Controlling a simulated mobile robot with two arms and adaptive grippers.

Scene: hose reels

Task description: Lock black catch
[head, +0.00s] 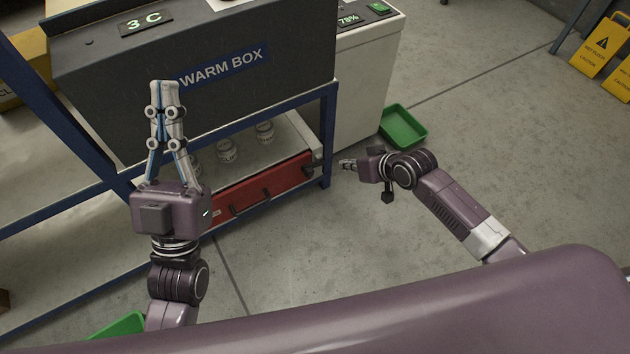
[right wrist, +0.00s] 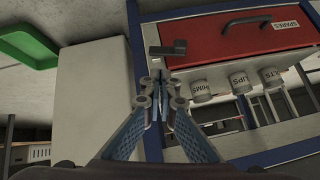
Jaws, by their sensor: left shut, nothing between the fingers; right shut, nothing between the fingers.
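The black catch (right wrist: 168,50) shows in the right wrist view as a dark L-shaped piece at the edge of the red SPARES drawer (right wrist: 225,38). In the head view the drawer front (head: 262,190) is low in the blue rack, and the catch (head: 315,167) is small at its right end. My right gripper (head: 347,163) is shut and empty, just right of the rack post. In its wrist view the closed fingertips (right wrist: 158,80) are close to the catch, with a gap showing between. My left gripper (head: 164,85) is shut and empty in front of the warm box.
The dark WARM BOX (head: 200,65) sits on the blue rack (head: 328,135). Several labelled jars (head: 265,130) stand on the shelf above the drawer. A white cabinet (head: 365,90) and a green tray (head: 403,127) are at right. The floor right of the rack is mostly clear.

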